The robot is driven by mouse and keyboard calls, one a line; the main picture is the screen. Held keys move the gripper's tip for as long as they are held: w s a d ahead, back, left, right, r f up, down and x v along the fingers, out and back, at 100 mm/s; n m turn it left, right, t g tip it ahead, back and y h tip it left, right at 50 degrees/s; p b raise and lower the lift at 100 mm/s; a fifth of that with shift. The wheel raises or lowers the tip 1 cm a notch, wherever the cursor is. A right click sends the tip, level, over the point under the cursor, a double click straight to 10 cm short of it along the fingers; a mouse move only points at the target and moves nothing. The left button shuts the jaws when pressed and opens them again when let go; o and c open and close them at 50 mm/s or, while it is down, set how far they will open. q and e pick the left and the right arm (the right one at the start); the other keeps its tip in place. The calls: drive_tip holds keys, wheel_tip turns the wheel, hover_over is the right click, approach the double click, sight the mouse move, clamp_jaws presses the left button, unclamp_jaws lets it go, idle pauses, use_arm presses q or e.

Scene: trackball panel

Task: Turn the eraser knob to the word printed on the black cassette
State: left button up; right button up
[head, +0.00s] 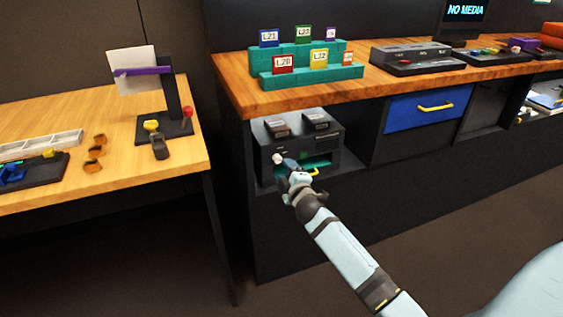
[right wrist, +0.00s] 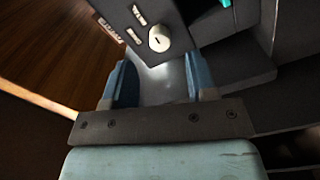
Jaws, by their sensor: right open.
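A pale round knob (right wrist: 159,38) with a dark slot mark sits on a dark panel in the right wrist view. Small white word labels stand around it, rotated and too blurred to read surely. In the head view the knob (head: 277,159) shows on the left front of a black device (head: 330,143) in the shelf under the counter. Two dark blocks with pale labels, perhaps cassettes, lie on top, one left (head: 277,127) and one right (head: 316,120); their print is too small to read. My right gripper (right wrist: 160,80) is open, its fingers apart and short of the knob. My left gripper is out of view.
The wooden counter (head: 400,82) overhangs the shelf opening. A blue drawer (head: 420,107) with a yellow handle is to the right. A green part and a yellow handle (head: 314,172) show low on the device. A wooden table (head: 110,190) stands at left.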

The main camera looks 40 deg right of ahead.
use_arm(q)
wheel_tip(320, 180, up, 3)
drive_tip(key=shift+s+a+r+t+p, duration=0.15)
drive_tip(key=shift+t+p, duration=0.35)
drive_tip(key=shift+p, duration=0.25)
use_arm(e)
drive_tip(key=v, duration=0.9)
drive_tip(key=shift+w, duration=0.1)
